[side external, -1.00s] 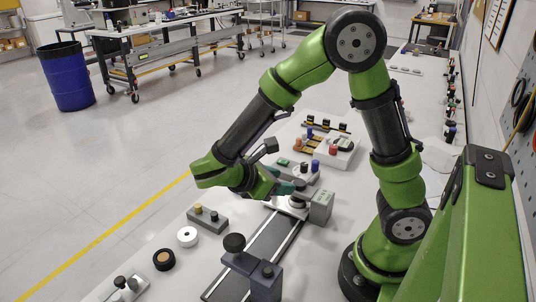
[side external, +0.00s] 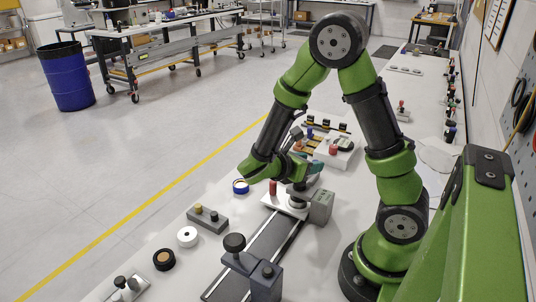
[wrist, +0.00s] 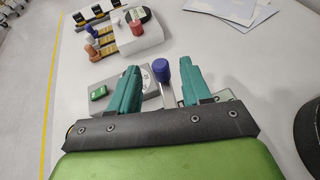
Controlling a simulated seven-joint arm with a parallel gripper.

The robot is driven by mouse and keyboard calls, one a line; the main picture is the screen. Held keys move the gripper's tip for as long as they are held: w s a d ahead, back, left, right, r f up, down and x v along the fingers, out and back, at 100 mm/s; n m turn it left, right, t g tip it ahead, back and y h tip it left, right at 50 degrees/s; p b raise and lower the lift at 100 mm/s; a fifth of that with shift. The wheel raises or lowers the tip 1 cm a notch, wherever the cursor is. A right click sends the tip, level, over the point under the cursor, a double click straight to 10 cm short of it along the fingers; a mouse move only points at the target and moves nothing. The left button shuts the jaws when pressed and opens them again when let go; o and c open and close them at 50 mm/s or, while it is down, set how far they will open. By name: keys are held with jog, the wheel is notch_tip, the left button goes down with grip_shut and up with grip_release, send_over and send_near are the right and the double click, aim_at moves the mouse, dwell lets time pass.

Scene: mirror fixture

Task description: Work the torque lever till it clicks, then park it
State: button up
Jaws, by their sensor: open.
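My gripper (side external: 311,166) is open, with its teal fingers above a grey box. In the wrist view its fingers (wrist: 159,70) are spread over that grey box (wrist: 112,105), which carries a green button (wrist: 98,92) and a round dial (wrist: 161,68). A blue-capped upright piece with a pale stem (wrist: 187,70) shows between the fingers, close to the right one. It looks like a lever or knob; I cannot tell whether it is the torque lever. Nothing is visibly gripped. Contact with the fingers cannot be told. My gripper hides most of the box in the side view.
A rail (side external: 257,250) runs to a mount with a grey block (side external: 321,207). A red cylinder (side external: 273,187) stands by the mount. A dark clamp (side external: 262,275) with a knob stands in front. A white block with red and orange pegs (wrist: 138,36) lies beyond the fingers.

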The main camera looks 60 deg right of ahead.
jog(key=shift+x, duration=1.95)
grip_shut()
